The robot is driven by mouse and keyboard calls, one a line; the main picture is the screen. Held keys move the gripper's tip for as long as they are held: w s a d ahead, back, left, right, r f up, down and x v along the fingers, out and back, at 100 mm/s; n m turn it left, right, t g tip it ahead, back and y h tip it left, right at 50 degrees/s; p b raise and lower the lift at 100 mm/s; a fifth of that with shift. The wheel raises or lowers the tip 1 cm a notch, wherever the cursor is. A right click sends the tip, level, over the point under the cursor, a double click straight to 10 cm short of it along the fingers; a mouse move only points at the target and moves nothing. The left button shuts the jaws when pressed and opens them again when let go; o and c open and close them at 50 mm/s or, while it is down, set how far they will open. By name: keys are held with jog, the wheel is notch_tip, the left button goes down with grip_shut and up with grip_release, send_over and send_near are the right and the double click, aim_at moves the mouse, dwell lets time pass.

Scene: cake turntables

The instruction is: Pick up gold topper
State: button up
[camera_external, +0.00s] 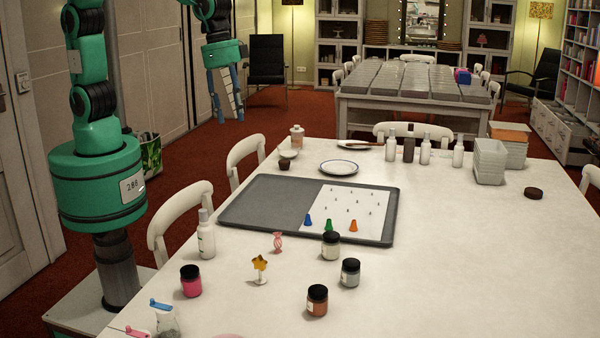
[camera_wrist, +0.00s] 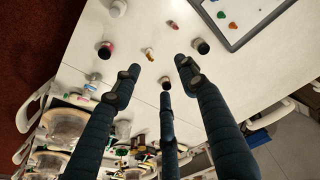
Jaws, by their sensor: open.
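The gold topper (camera_external: 260,263), a gold star on a small pale stand, stands upright on the near part of the white table in the external view. In the wrist view it is a small gold shape (camera_wrist: 149,54) just beyond the fingertips. My gripper (camera_external: 229,116) hangs high at the upper left of the external view, well apart from the topper. Its blue fingers are spread and empty. In the wrist view the open fingertips (camera_wrist: 160,74) lie below the topper in the picture, with nothing between them held.
Around the topper stand a pink jar (camera_external: 191,281), an orange-brown jar (camera_external: 317,300), a grey jar (camera_external: 350,272), a white bottle (camera_external: 206,236) and a pink candy-shaped piece (camera_external: 278,242). A grey tray (camera_external: 262,205) lies behind. The table's right side is mostly clear.

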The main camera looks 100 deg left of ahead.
jog(key=w+d+f+g, duration=0.1)
jog(key=w+d+f, duration=0.2)
jog(key=f, duration=0.3)
jog(key=w+d+f, duration=0.4)
jog(key=f, duration=0.2)
jog(key=m+g, duration=0.1)
send_over(258, 256)
notch_tip(258, 256, down, 12)
jog(key=f, duration=0.1)
jog(key=shift+s+d+r, duration=0.1)
jog(key=shift+s+r, duration=0.15)
jog(key=shift+f+b, duration=0.35)
jog(key=shift+f, duration=3.95)
jog(key=shift+w+f+b, duration=0.15)
jog(key=shift+f+b, duration=0.1)
jog(key=shift+f, duration=1.05)
jog(key=shift+w+f+b, duration=0.1)
jog(key=shift+f+b, duration=0.1)
jog(key=shift+f, duration=1.1)
